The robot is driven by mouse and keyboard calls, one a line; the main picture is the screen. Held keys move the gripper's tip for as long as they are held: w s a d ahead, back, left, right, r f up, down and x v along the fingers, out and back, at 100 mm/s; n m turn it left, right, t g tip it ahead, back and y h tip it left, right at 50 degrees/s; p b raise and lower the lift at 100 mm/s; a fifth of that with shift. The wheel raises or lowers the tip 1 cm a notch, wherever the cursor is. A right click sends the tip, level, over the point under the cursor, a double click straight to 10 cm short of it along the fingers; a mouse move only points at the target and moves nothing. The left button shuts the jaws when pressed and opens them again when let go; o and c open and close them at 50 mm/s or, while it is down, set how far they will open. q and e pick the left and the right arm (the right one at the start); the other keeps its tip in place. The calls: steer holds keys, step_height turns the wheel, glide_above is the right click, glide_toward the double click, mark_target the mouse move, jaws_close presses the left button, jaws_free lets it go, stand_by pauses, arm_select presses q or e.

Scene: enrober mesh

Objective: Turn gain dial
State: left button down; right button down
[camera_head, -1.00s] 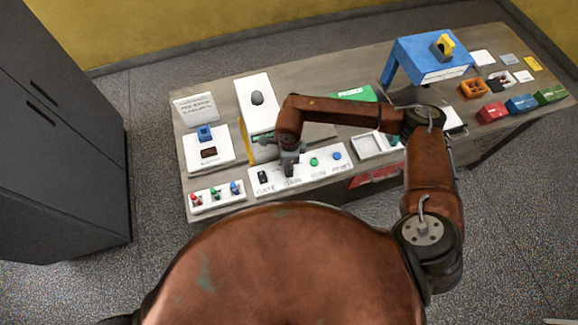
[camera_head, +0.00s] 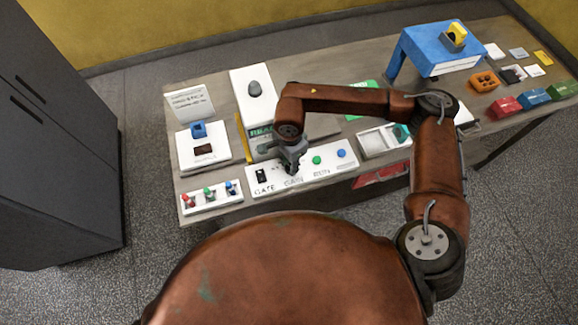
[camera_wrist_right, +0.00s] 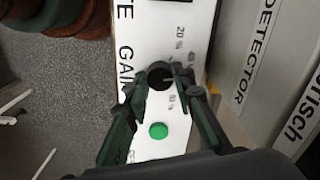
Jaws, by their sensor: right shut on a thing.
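The gain dial (camera_wrist_right: 160,76) is a round black knob on a white panel, with GAIN lettering beside it and small scale marks around it in the right wrist view. My right gripper (camera_wrist_right: 158,85) has its two dark fingers on either side of the knob, shut on it. In the head view my right gripper (camera_head: 292,165) reaches down onto the white control panel (camera_head: 334,168) above the GAIN label and hides the dial. My left gripper does not show.
On the panel are a black GATE switch (camera_head: 261,175), a green button (camera_head: 317,160) and a blue button (camera_head: 341,153). A strip with red, green and blue toggles (camera_head: 209,193) lies to the left. A blue stand (camera_head: 430,50) is at the back right.

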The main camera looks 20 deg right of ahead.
steer(key=shift+n+b, duration=0.75)
steer(key=shift+n, duration=0.05)
steer(key=c, duration=1.7)
jaws_free()
steer(key=shift+o, duration=0.4)
step_height(320, 180, up, 12)
